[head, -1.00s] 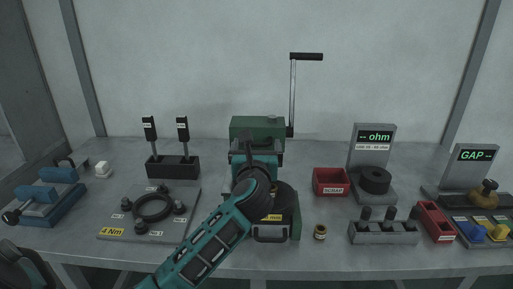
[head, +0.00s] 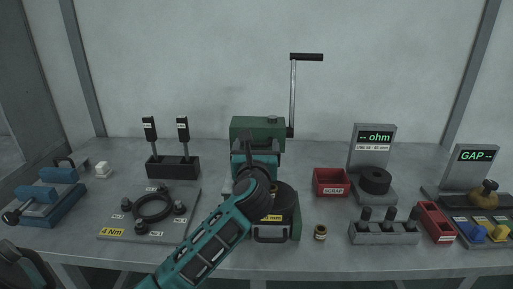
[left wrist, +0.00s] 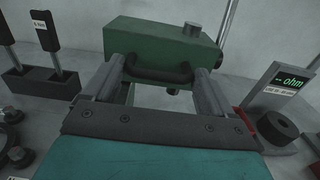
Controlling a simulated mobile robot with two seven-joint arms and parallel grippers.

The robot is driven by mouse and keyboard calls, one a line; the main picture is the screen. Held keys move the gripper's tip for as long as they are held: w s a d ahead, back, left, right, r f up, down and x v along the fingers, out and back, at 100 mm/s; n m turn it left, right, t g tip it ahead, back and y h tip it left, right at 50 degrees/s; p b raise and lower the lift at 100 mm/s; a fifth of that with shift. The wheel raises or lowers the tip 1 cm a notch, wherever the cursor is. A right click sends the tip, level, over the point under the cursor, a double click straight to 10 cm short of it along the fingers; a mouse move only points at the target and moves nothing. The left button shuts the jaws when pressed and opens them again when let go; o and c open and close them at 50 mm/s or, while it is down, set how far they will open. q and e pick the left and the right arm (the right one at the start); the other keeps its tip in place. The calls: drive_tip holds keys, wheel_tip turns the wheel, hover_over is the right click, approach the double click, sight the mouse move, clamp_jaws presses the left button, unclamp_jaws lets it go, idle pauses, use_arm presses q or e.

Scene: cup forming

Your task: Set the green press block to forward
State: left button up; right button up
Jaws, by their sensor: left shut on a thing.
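The green press block (head: 257,126) sits at the top of the press, at the back middle of the bench. In the left wrist view the green press block (left wrist: 155,43) shows a dark bar handle (left wrist: 158,74) on its near face. My left gripper (head: 256,148) is at the near side of the block. In the left wrist view my left gripper (left wrist: 160,76) has its fingers at the two ends of the handle and is shut on it. My arm hides part of the press below.
A tall crank lever (head: 293,95) rises at the block's right. A red scrap bin (head: 331,183), an ohm meter stand (head: 372,150) and a small brass part (head: 320,232) are to the right. A black rack with two upright tools (head: 172,167) stands left.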

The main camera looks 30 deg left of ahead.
use_arm(q)
drive_tip(key=p+v, duration=0.2)
drive_tip(key=v, duration=1.1)
drive_tip(key=shift+d+f, duration=0.2)
drive_tip(key=shift+s, duration=0.1)
drive_tip(key=o, duration=1.1)
drive_tip(key=shift+o, duration=0.5)
drive_tip(key=shift+s+r, duration=0.15)
